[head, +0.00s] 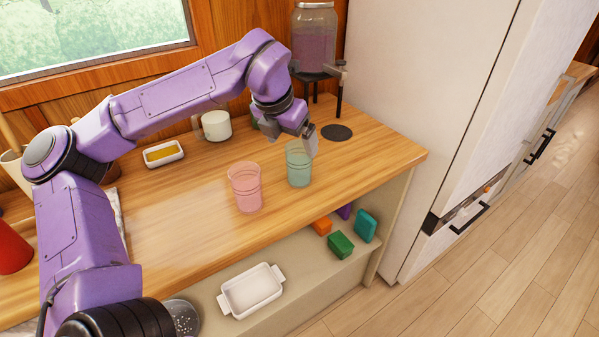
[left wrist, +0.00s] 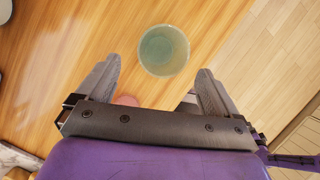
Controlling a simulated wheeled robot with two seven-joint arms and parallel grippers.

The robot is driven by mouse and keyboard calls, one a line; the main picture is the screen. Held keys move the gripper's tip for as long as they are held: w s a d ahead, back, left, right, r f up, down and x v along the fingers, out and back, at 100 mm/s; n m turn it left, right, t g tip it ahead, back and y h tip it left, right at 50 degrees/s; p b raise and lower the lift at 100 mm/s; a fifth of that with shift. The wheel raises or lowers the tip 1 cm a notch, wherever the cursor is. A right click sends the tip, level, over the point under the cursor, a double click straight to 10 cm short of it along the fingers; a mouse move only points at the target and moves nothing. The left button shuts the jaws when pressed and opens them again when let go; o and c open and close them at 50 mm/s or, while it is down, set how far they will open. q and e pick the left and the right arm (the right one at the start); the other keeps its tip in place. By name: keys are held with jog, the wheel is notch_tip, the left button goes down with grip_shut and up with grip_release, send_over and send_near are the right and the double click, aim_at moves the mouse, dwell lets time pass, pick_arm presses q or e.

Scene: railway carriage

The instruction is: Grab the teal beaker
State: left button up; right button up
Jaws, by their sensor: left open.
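The teal beaker (head: 298,167) is a see-through cup standing upright on the wooden counter, right of a pink beaker (head: 246,187). In the left wrist view the teal beaker (left wrist: 163,50) is seen from above, beyond the fingertips and roughly centred between them. My left gripper (head: 309,137) is open and empty, just above and beside the teal beaker's rim in the head view. Its two fingers show in the left wrist view (left wrist: 158,75). I cannot tell whether a finger touches the beaker. My right gripper is not in view.
A drink dispenser (head: 314,40) on a stand is behind the teal beaker, with a dark round coaster (head: 337,132) below it. A white cup (head: 216,125) and a small dish (head: 164,154) stand at the back. A tall white cabinet (head: 420,90) borders the counter's right side.

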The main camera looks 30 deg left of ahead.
aim_at(301, 156)
pick_arm(q)
jog(key=x, duration=0.4)
jog(key=w+x, duration=0.1)
jog(key=x, duration=0.2)
jog(key=shift+w+d+f, duration=0.1)
jog(key=shift+f, duration=0.1)
jog(key=c, duration=1)
